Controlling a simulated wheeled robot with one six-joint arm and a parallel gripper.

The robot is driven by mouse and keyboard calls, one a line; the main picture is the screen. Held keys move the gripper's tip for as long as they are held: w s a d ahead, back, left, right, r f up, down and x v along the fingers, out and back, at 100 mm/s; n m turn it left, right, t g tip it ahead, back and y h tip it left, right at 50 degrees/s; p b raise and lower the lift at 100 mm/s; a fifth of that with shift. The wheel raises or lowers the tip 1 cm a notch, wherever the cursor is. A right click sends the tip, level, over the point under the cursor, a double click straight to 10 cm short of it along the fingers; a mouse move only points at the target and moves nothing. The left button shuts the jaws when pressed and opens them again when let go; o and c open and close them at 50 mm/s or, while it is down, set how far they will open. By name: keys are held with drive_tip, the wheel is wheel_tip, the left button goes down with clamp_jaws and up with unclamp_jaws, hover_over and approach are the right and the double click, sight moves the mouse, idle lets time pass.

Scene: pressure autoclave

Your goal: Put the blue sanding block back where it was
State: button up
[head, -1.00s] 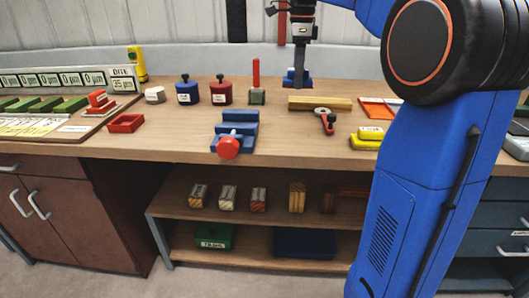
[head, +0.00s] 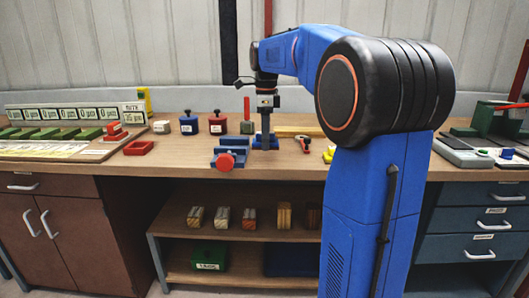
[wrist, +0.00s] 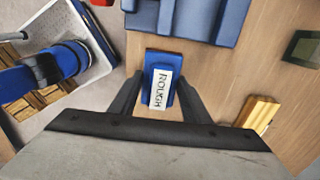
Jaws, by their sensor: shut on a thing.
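The blue sanding block (head: 266,144) is in my gripper (head: 265,137), just right of the blue vise (head: 226,160) with its red knob. In the wrist view, the block (wrist: 161,58) lies between the two fingers (wrist: 160,95) and bears a white label reading ROUGH. My gripper is shut on it. The block is low over the bench top or touching it; I cannot tell which. The vise (wrist: 205,15) also shows at the top of the wrist view.
A red-handled tool with a green base (head: 247,127) stands behind the vise. A wooden strip (head: 300,131) lies to the right. Blue (head: 189,124) and red (head: 217,124) pots and a red tray (head: 138,148) are to the left. Bare bench (head: 180,160) lies left of the vise.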

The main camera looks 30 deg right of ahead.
sight(266, 159)
drive_tip(key=shift+d+f, duration=0.1)
drive_tip(key=shift+f, duration=2.15)
drive_tip(key=shift+f, duration=0.15)
drive_tip(key=o, duration=1.1)
wheel_tip(266, 159, up, 12)
drive_tip(key=shift+r, duration=0.2)
drive_tip(key=s+a+f+n+t, duration=0.1)
drive_tip(key=s+a+f+n, duration=0.4)
drive_tip(key=s+f+n, duration=0.3)
drive_tip(key=s+a+f+n+t, duration=0.2)
drive_tip(key=s+a+f+n, duration=0.3)
drive_tip(key=s+f+n, duration=0.3)
drive_tip(key=s+a+f+n+t, duration=0.1)
drive_tip(key=s+a+f+n, duration=0.5)
drive_tip(key=s, duration=0.8)
wheel_tip(266, 159, down, 4)
drive_tip(key=n, duration=0.2)
drive_tip(key=shift+r+n+t, duration=0.15)
drive_tip(key=shift+n+t, duration=0.25)
